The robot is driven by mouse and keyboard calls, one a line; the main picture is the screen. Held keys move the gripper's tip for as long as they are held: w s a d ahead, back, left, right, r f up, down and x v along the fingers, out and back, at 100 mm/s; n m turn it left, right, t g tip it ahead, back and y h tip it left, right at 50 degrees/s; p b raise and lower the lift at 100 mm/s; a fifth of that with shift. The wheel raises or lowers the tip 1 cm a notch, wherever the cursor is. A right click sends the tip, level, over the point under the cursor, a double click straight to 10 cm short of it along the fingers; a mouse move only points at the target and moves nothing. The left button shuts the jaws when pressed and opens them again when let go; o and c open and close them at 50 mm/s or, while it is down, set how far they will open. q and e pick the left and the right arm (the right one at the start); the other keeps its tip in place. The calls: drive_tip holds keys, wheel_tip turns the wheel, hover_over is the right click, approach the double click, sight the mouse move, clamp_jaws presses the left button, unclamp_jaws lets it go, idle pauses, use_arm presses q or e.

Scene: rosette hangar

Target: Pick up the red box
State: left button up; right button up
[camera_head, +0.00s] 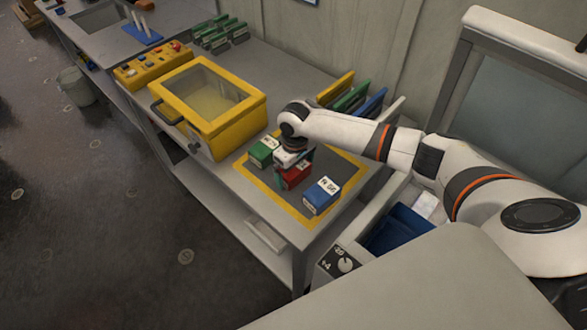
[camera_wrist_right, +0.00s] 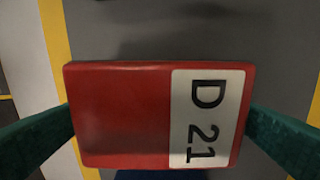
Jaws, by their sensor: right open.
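The red box (camera_head: 293,178) stands on the dark mat between a green box (camera_head: 263,152) and a blue box (camera_head: 322,195). In the right wrist view the red box (camera_wrist_right: 120,115) fills the middle, with a white label reading D 21. My right gripper (camera_head: 294,168) is right over the red box, pointing down. My left gripper is not in view.
A yellow case (camera_head: 215,140) with a clear lid stands left of the mat (camera_head: 262,183), which has a yellow border. Yellow, green and blue upright panels (camera_head: 350,97) stand behind. A yellow button panel (camera_head: 150,65) is farther left. A grey bin with blue contents is at the right.

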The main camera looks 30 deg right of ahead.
drive_tip(key=c, duration=1)
